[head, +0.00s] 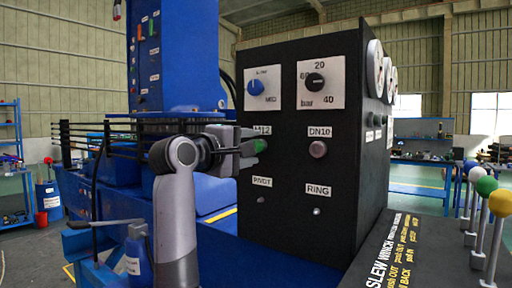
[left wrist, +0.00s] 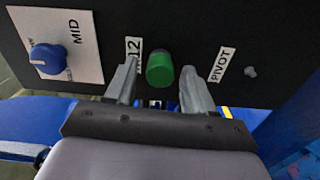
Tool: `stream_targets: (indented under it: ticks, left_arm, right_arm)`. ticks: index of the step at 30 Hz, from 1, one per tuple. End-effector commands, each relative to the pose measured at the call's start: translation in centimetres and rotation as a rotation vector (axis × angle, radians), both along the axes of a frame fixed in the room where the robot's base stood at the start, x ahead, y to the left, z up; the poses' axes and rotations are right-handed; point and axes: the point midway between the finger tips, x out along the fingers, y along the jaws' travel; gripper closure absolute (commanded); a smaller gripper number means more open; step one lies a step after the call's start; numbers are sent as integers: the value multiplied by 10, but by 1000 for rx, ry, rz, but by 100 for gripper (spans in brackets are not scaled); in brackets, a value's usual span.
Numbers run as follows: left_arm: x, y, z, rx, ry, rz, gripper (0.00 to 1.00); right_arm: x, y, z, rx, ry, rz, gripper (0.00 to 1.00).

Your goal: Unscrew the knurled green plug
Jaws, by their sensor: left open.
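The green plug (head: 261,146) sits on the front of the black control panel, under a label ending in 12. In the left wrist view the plug (left wrist: 160,69) shows as a green cylinder between the two fingers. My left gripper (head: 250,146) is open at the plug, with one finger on each side of it. In the left wrist view a gap shows between each finger of the gripper (left wrist: 158,88) and the plug; I cannot tell if either touches. My right gripper is in neither view.
The black panel (head: 280,200) carries a blue knob (head: 256,87), a black knob (head: 315,81) and a grey-pink plug (head: 318,149) under DN10. Levers with coloured balls (head: 487,186) stand at the right. A blue column (head: 175,60) rises behind my left arm.

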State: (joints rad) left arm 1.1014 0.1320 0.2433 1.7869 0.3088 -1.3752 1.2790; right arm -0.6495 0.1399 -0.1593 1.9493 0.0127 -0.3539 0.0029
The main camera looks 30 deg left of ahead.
Motion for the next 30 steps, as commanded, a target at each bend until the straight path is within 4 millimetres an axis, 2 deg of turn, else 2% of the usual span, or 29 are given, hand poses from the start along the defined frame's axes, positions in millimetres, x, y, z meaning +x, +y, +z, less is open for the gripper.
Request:
stream_targets:
  ticks: [4, 11, 18, 25, 30]
  left_arm:
    - [0, 1, -1, 204, -13, 3, 46]
    - [0, 1, 0, 346, -28, 2, 46]
    - [0, 2, 0, 658, -49, 4, 46]
    - [0, 1, 0, 805, -62, 2, 46]
    - [0, 2, 0, 1035, -78, 4, 46]
  right_arm:
    - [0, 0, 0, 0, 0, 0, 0]
    - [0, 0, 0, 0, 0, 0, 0]
    - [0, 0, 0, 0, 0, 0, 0]
    - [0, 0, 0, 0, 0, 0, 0]
    - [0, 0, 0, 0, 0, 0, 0]
